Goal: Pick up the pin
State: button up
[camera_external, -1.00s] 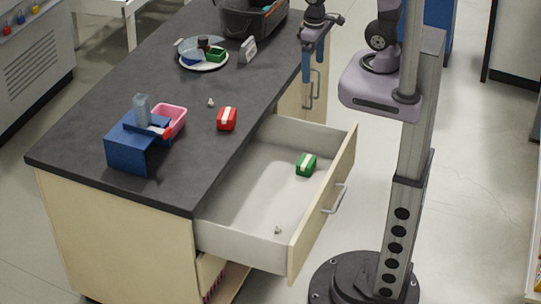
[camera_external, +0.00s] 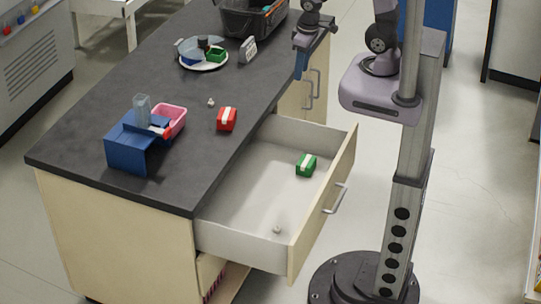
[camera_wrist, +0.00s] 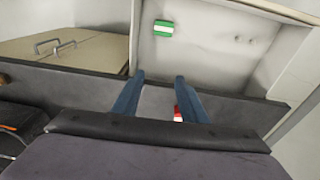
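A small pale pin-like piece (camera_external: 211,102) stands on the dark countertop, left of the red box. Another small pale piece (camera_external: 277,229) is on the drawer floor near its front corner. In the wrist view, small pale shapes (camera_wrist: 238,38) show on the drawer floor, too small to make out clearly. My gripper (camera_external: 300,72) is above the far right edge of the counter, away from both pieces. In the wrist view its two blue fingers (camera_wrist: 157,80) stand apart with nothing held between them.
The open drawer (camera_external: 250,190) holds a green box (camera_external: 306,164). On the counter are a red box (camera_external: 227,119), a blue stand (camera_external: 128,150), a pink bin (camera_external: 172,116), a plate (camera_external: 204,65) and a black basket (camera_external: 240,22). The middle of the counter is mostly clear.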

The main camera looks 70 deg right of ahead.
jog(key=w+f+t+b, duration=0.3)
jog(key=w+f, duration=0.2)
jog(key=w, duration=0.2)
jog(key=w+a+f+n+t+y+b, duration=0.1)
jog(key=w+f+t+b, duration=0.2)
jog(key=w, duration=0.5)
jog(key=w+f+n+t+y+b, duration=0.1)
jog(key=w+f+t+b, duration=0.1)
jog(key=w+f+t, duration=0.2)
jog(key=shift+w+a+f+b, duration=0.2)
jog(key=shift+w+f, duration=0.7)
jog(key=shift+f, duration=0.1)
jog(key=shift+w+a+f+b, duration=0.2)
jog(key=shift+w+f, duration=0.65)
jog(key=shift+f, duration=0.15)
jog(key=shift+w+a+f+t+y+b, duration=0.1)
jog(key=shift+w+a+t+y+b, duration=0.25)
jog(key=shift+t, duration=0.55)
jog(key=shift+w, duration=0.1)
